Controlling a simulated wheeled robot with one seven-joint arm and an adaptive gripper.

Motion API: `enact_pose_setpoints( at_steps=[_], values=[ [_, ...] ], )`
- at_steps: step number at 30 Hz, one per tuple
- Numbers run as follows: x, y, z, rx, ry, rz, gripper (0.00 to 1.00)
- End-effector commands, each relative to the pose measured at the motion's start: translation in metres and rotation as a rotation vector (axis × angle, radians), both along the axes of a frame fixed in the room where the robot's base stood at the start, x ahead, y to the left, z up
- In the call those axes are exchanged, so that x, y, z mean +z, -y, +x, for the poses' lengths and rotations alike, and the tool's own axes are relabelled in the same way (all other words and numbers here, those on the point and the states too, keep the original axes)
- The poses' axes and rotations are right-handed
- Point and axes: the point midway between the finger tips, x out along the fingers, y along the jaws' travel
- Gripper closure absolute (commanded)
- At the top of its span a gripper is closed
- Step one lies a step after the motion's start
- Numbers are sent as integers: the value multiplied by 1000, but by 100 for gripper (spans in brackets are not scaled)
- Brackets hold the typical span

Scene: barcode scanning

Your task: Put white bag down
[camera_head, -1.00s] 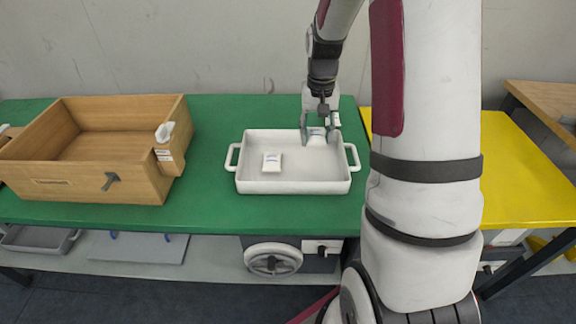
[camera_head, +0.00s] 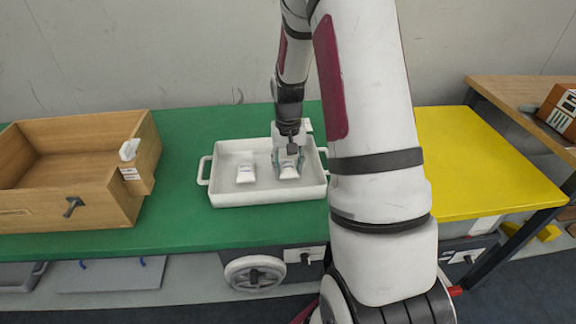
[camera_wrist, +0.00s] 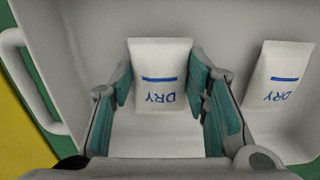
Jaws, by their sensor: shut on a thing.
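A white bag (camera_wrist: 160,70) marked "DRY" with a blue stripe is between the two green-padded fingers of my gripper (camera_wrist: 165,105) in the wrist view. The gripper (camera_head: 288,160) is shut on this bag (camera_head: 289,171) inside the white tray (camera_head: 222,150), right of the tray's middle. I cannot tell whether the bag touches the tray floor. A second white "DRY" bag (camera_wrist: 277,78) lies in the tray beside it, and it also shows in the head view (camera_head: 246,173), left of my gripper.
The tray stands on a green table top (camera_head: 185,222). A wooden box (camera_head: 90,195) with a white scanner (camera_head: 129,149) on its edge is at the left. A yellow table top (camera_head: 480,175) is at the right, with a wooden shelf (camera_head: 510,95) behind it.

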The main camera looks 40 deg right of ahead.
Motion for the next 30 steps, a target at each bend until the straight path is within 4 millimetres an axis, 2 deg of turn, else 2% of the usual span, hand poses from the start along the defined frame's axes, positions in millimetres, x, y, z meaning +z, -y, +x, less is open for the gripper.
enact_pose_setpoints(
  at_steps=[2,3,6,15,19,23,30],
  values=[
    [-3,0,0,0,-1,1,85],
    [-3,0,0,0,-1,1,55],
    [-3,0,0,0,-1,1,37],
    [-2,0,0,0,-1,1,37],
    [7,0,0,0,1,-1,37],
    [28,0,0,0,3,-2,37],
    [79,0,0,1,3,-2,37]
  ],
)
